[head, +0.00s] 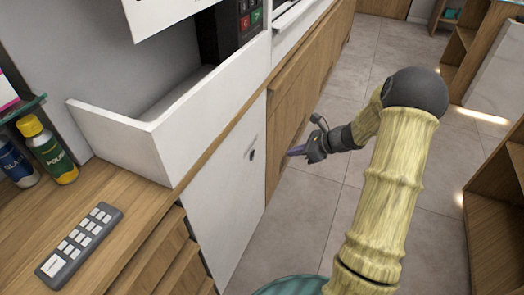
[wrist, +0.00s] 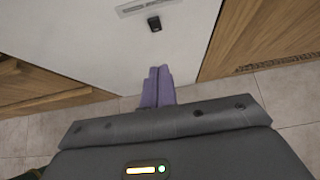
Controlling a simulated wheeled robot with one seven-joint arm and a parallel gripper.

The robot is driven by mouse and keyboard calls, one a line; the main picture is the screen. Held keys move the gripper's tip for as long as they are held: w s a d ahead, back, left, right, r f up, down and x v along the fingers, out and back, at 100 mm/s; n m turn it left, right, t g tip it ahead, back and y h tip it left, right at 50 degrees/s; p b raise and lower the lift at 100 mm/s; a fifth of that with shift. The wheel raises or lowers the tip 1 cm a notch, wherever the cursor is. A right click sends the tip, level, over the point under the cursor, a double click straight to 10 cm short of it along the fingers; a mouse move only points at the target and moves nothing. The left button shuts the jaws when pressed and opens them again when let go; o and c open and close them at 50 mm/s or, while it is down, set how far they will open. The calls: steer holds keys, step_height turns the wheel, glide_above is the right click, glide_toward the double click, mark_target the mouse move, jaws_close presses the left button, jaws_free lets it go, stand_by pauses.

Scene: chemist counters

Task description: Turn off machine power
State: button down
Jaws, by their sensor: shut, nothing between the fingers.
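A white machine panel (head: 232,190) faces the aisle below the counter, and its front also shows in the wrist view (wrist: 80,50). A small black switch (head: 251,155) sits on this panel; in the wrist view the switch (wrist: 154,24) is just below a grey plate (wrist: 148,6). Whether it is on or off is too small to tell. My gripper (head: 291,152) is in front of the panel, to the right of the switch in the head view. Its purple fingers (wrist: 157,86) are shut together and empty, pointing toward the panel, with a gap to the switch.
Wooden cabinet fronts (head: 290,105) flank the panel. A black keypad device (head: 232,28) stands above the white ledge (head: 150,128). A grey remote-like keypad (head: 80,242) and a yellow-capped bottle (head: 48,150) are on the wooden counter. The tiled floor (head: 300,235) beside my arm is clear.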

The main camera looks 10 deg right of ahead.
steer(key=shift+a+f, duration=0.1)
steer(key=b, duration=0.3)
glide_toward(253, 155)
steer(key=x, duration=0.6)
steer(key=shift+w+f, duration=0.25)
steer(key=shift+f, duration=0.15)
steer(key=shift+d+r+p, duration=0.15)
steer(key=shift+d+p, duration=0.15)
